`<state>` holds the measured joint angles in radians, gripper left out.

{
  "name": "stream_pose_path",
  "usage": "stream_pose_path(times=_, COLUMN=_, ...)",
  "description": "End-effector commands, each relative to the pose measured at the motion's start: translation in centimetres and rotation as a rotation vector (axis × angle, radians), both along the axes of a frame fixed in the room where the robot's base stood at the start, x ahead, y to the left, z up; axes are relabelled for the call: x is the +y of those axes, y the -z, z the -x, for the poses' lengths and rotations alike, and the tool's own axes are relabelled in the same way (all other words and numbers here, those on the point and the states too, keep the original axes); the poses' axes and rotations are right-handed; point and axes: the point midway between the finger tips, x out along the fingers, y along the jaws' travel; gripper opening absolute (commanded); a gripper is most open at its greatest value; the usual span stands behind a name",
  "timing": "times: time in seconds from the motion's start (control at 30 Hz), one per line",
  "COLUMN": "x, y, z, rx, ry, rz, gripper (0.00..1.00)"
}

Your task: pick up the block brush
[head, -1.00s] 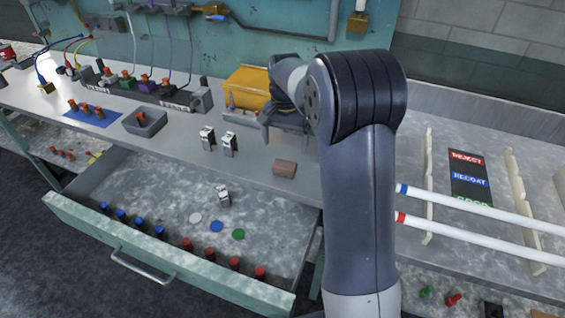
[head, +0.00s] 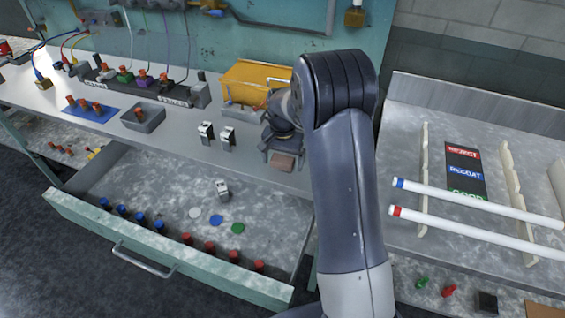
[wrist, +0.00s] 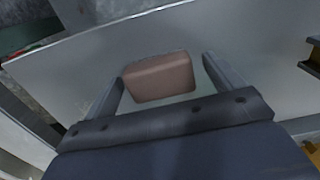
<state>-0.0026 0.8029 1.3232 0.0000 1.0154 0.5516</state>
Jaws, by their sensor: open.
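The block brush appears to be the small brown block (head: 283,162) on the grey bench top, near the front edge above the open drawer. In the wrist view the brown block (wrist: 159,78) lies between my two fingers, seen from above. My gripper (head: 282,155) is over the block in the head view, partly hidden by my arm. In the wrist view my gripper (wrist: 165,85) is open, with one finger on each side of the block. I cannot tell how far above the bench the fingertips are.
An open drawer (head: 165,262) below holds red and blue pegs and coloured discs. Two small metal clips (head: 217,136) stand left of the block. A yellow bin (head: 255,82) is behind. A rack with two white tubes (head: 475,205) lies to the right.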

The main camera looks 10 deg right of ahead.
Motion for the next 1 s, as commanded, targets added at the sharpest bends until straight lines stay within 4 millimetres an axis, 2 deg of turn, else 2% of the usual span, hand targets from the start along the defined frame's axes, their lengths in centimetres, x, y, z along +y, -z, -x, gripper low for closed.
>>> stream_pose_path(times=0.07, x=0.0, y=0.0, z=0.0, rx=0.0, ry=0.0, rz=0.0, gripper=0.84)
stream_pose_path(times=0.6, x=0.0, y=0.0, z=0.0, rx=0.0, ry=0.0, rz=0.0, gripper=0.41)
stream_pose_path(times=0.87, x=0.0, y=-0.3, z=0.0, rx=-0.002, ry=0.0, rz=0.0, gripper=0.41)
stream_pose_path(times=1.0, x=0.0, y=-2.1, z=-0.1, rx=-0.005, ry=0.0, rz=0.0, gripper=0.41)
